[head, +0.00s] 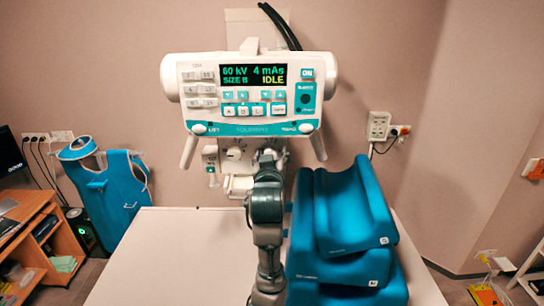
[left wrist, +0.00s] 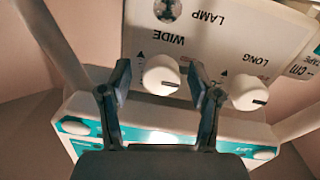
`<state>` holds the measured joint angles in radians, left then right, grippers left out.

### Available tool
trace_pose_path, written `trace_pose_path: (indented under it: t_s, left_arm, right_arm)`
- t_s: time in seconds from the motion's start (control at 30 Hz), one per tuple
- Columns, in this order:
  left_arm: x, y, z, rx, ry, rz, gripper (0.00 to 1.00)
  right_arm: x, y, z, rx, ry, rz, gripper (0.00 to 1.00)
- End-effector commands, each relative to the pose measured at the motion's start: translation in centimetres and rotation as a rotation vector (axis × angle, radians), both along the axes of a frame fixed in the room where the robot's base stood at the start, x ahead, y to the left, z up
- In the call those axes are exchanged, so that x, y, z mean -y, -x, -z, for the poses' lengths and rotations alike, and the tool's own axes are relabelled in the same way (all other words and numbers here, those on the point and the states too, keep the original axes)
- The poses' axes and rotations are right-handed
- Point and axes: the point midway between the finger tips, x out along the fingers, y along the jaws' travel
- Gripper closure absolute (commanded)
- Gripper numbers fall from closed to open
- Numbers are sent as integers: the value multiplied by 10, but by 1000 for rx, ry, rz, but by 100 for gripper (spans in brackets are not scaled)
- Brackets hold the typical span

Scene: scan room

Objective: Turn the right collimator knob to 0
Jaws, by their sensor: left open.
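The collimator hangs under the white and teal tube head (head: 248,95) in the head view. Its left knob (head: 235,153) is white and visible there; the other knob is hidden behind my left gripper (head: 268,156). In the left wrist view the panel is upside down. The white WIDE knob (left wrist: 162,75) sits between the open fingers of my left gripper (left wrist: 158,78), with a dark mark at its lower right. I see gaps beside it; contact is not clear. The LONG knob (left wrist: 249,92) is right of the fingers, its dark mark pointing right. My right gripper is not in view.
The display (head: 253,76) reads 60 kV, 4 mAs, SIZE B, IDLE. Blue padded blocks (head: 345,225) stand on the pale table (head: 175,250), right of my arm. A handle (head: 318,146) slants down at the head's right. The table's left part is clear.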

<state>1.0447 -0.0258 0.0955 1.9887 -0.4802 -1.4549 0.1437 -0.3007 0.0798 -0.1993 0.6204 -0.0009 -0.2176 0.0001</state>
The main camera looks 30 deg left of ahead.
Motion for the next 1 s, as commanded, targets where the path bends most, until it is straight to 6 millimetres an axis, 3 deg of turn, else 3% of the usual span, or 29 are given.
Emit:
trace_pose_path:
  t_s: [0.53,0.7,1.0]
  left_arm:
    - [51,86,-1,-1,1,2,37]
    - [57,97,0,-5,1,2,37]
    - [57,98,0,-5,1,1,37]
  right_arm:
    - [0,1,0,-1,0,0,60]
    - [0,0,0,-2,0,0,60]
    - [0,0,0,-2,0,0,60]
